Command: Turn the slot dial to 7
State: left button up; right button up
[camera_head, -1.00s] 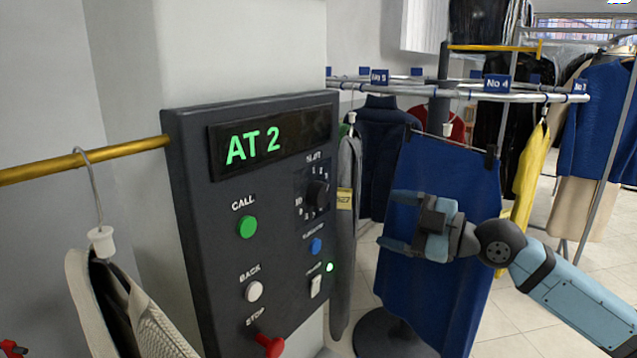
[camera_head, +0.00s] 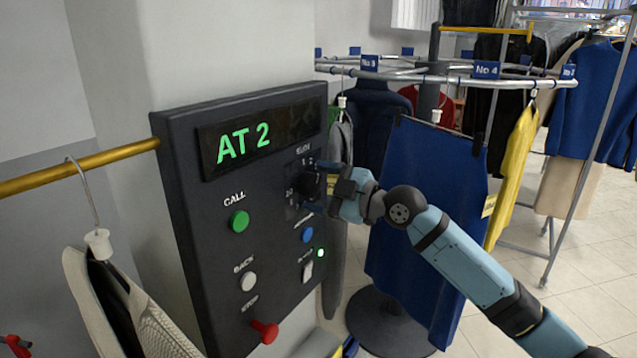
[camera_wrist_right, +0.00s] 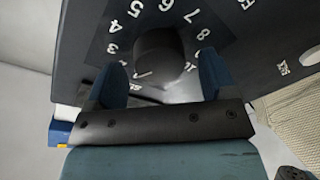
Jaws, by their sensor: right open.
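The black slot dial (camera_head: 309,187) is on the upper right of the dark control panel (camera_head: 190,250), partly hidden by my right gripper (camera_head: 328,184). In the right wrist view the round dial knob (camera_wrist_right: 158,52) stands between the two spread fingers of my right gripper (camera_wrist_right: 160,78). The fingers are open, one on each side; I cannot tell whether they touch the knob. Digits 3 to 8 show around it. A small pale mark on the knob faces the lower left in that view. The green display (camera_head: 242,143) reads "AT 2". My left gripper is not in view.
The green call button (camera_head: 239,221), blue button (camera_head: 307,235), white back button (camera_head: 249,281), red stop button (camera_head: 265,331) and a small switch (camera_head: 308,271) are on the panel. A garment rail (camera_head: 450,78) with hanging clothes stands behind my right arm.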

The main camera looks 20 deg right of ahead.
jog(key=shift+w+a, duration=0.15)
jog(key=c, duration=0.9)
jog(key=shift+m, duration=0.3)
